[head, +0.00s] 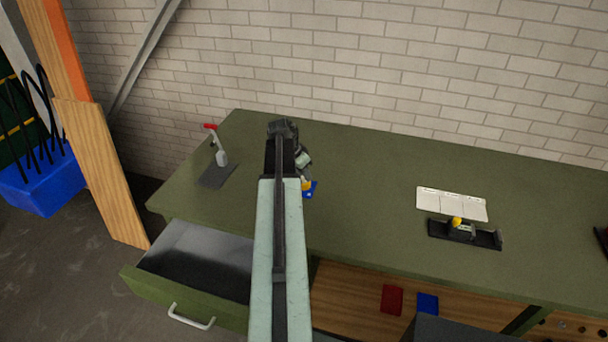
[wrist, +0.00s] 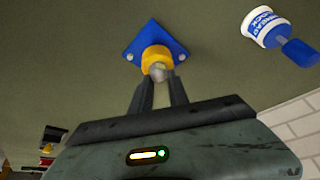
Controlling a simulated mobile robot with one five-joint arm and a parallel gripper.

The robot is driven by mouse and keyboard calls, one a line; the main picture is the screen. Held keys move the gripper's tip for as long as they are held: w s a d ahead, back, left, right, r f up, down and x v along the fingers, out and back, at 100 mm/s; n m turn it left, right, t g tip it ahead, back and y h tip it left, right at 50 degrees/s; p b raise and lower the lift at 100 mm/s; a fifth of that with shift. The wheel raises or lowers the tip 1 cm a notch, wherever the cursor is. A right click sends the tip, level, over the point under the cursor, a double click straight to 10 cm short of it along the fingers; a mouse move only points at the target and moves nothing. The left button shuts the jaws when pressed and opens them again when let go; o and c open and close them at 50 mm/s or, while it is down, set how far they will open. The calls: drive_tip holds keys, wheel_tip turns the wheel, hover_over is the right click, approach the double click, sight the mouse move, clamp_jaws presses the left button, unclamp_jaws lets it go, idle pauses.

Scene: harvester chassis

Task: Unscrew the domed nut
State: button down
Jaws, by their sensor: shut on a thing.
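A blue plate (wrist: 131,52) with bolts at its corners lies on the green bench. A yellow collar (wrist: 155,54) stands on it. The domed nut (wrist: 158,70) shows as a small grey rounded piece at the collar. I cannot tell whether the collar is part of it. My gripper (wrist: 160,79) is shut on the domed nut, with a finger on each side. In the head view the blue plate (head: 311,190) shows just right of my arm. My arm hides most of the gripper and the nut there.
A white and blue labelled bottle (wrist: 265,22) is near the plate. A red-handled clamp (head: 220,155) stands left on the green bench (head: 370,190). A black fixture (head: 465,235) and a white card (head: 452,204) lie right. An open drawer (head: 190,262) juts out front left.

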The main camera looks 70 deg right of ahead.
drive_tip(key=n+t, duration=0.1)
drive_tip(key=n, duration=0.1)
drive_tip(key=shift+s+a+n, duration=0.1)
drive_tip(key=shift+a+n, duration=0.05)
drive_tip(key=shift+n, duration=0.25)
drive_tip(key=shift+n+t+h, duration=0.3)
drive_tip(key=shift+n+t, duration=0.1)
drive_tip(key=shift+n, duration=0.7)
drive_tip(key=shift+n+t, duration=0.4)
drive_tip(key=shift+n, duration=0.5)
drive_tip(key=n+t, duration=0.1)
drive_tip(key=n, duration=0.2)
drive_tip(key=n, duration=0.1)
drive_tip(key=n+t, duration=0.1)
drive_tip(key=n+y, duration=0.1)
drive_tip(key=shift+d+n, duration=0.25)
drive_tip(key=shift+n, duration=0.05)
drive_tip(key=shift+a+n+t, duration=0.1)
drive_tip(key=shift+n+t, duration=0.4)
drive_tip(key=shift+n, duration=0.5)
